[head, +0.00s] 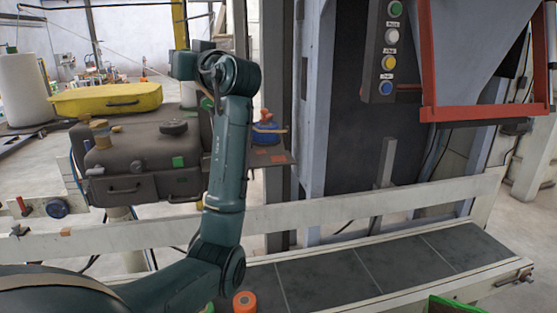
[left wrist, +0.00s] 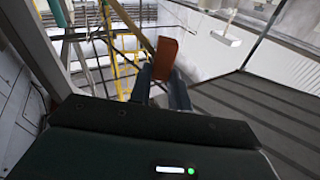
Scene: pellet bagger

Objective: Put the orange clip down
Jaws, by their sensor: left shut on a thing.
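The orange clip (left wrist: 165,58) shows in the left wrist view as a flat orange-brown piece standing up from between my fingertips. My left gripper (left wrist: 167,88) is shut on it and holds it up in the air. In the head view my left arm rises through the middle and bends at the top. My right gripper is in neither view.
A small dark shelf (head: 268,158) carries a blue object (head: 265,135). A dark case (head: 140,160) with small items stands left, a yellow case (head: 105,99) behind it. A grey-topped conveyor (head: 400,262) runs along the front. An orange roll (head: 244,301) is near the bottom.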

